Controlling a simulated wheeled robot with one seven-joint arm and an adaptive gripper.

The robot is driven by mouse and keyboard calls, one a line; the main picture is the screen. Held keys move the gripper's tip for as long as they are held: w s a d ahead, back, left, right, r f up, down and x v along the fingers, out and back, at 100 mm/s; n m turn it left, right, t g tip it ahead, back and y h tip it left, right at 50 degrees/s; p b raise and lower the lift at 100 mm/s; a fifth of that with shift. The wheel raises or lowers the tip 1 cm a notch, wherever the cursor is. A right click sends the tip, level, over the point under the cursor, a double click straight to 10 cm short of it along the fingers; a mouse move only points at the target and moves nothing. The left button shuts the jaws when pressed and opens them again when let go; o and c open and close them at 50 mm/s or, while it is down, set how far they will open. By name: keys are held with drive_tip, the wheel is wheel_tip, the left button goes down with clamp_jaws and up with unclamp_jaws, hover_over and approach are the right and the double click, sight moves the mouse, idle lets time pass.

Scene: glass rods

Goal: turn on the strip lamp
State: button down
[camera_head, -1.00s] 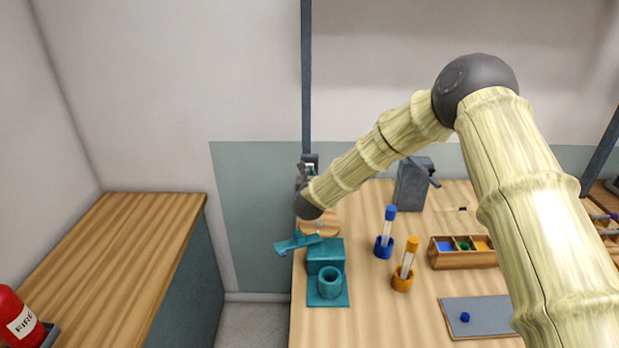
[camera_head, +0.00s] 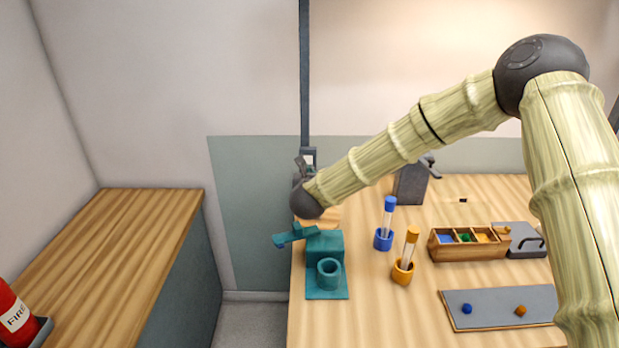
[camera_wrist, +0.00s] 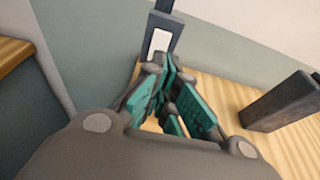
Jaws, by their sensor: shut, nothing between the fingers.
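A switch with a white face (camera_head: 309,155) sits on a dark plate at the foot of the grey post, at the table's back left. The white face also shows in the wrist view (camera_wrist: 159,41). My gripper (camera_head: 303,166) is at the switch, partly hidden behind my wrist. In the wrist view my gripper (camera_wrist: 168,72) is shut and empty, its teal-padded fingertips just below the white face. I cannot tell whether they touch it. The strip lamp itself is not in view, but warm light falls on the upper wall.
A teal stand (camera_head: 326,265) is just below my wrist. Blue (camera_head: 383,240) and orange (camera_head: 402,271) tube holders, a grey device (camera_head: 410,185), a compartment box (camera_head: 468,252) and a grey tray (camera_head: 490,300) stand to the right.

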drive_tip(key=v, duration=0.2)
drive_tip(key=b+v, duration=0.1)
drive_tip(key=v, duration=0.2)
drive_tip(key=shift+w+r, duration=0.15)
drive_tip(key=shift+r, duration=0.25)
drive_tip(key=shift+r, duration=0.15)
